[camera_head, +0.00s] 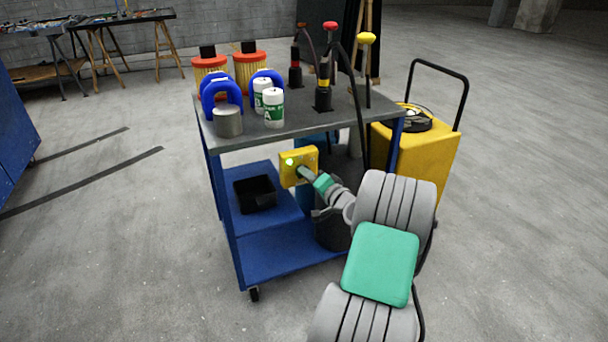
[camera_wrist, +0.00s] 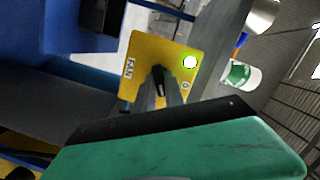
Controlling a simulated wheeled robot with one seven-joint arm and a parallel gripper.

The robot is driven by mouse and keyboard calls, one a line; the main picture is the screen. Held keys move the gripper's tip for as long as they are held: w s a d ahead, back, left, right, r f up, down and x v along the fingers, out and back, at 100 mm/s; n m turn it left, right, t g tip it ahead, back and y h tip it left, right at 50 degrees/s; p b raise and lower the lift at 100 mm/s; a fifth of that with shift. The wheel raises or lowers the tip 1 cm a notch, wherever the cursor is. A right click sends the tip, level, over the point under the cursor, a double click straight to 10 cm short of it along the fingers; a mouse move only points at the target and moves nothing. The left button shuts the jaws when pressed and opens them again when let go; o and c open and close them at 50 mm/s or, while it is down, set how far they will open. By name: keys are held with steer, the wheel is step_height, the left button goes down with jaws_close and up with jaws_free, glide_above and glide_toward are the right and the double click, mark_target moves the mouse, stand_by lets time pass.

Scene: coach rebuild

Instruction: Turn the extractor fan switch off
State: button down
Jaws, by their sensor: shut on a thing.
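The extractor fan switch is a yellow box (camera_head: 300,166) fixed under the front edge of the cart top. In the wrist view its yellow face (camera_wrist: 143,61) carries a "FAN" label, a small "0" mark and a lit green lamp (camera_wrist: 190,62). A black switch handle (camera_wrist: 158,80) stands out from the middle of the face. My gripper (camera_wrist: 166,88) has its fingers closed around this handle. In the head view my gripper (camera_head: 308,174) reaches the box from the lower right. The finger tips and part of the handle hide each other.
The cart's grey top (camera_head: 300,125) holds blue clamps, white-green cans (camera_head: 273,108), orange filters and black stands. A black tray (camera_head: 255,193) lies on the blue shelf below. A yellow machine (camera_head: 425,150) stands right of the cart. Floor at left is open.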

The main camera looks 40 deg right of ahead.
stand_by(0.3)
steer(key=shift+w+a+r+n+g+h+b, duration=0.1)
steer(key=shift+n+g+h+b, duration=0.15)
steer(key=shift+n+b, duration=0.95)
steer(key=shift+a+n+g+h+b, duration=0.1)
steer(key=shift+n+g+h+b, duration=0.15)
steer(key=shift+n+b, duration=0.95)
steer(key=shift+p, duration=0.3)
steer(key=shift+n, duration=0.3)
